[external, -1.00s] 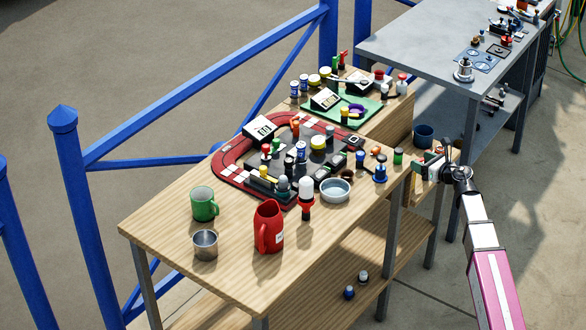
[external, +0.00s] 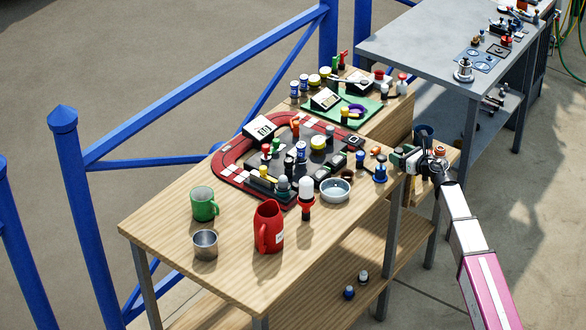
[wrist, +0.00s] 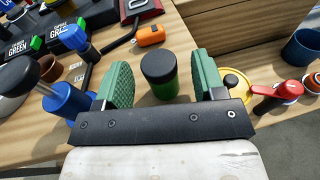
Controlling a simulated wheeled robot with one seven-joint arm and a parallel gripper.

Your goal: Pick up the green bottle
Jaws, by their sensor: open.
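The green bottle (wrist: 162,88) is a small green cylinder with a dark cap, upright on the wooden table near its right edge. In the wrist view it stands between the two green finger pads of my gripper (wrist: 161,82), with a visible gap on each side. My gripper is open and holds nothing. In the external view my gripper (external: 407,156) is at the table's right edge and hides the bottle there.
A blue bottle with a black knob (wrist: 66,100) stands close beside the left finger. An orange item (wrist: 151,33) lies behind the bottle. A red-handled item (wrist: 283,90) is right of the right finger.

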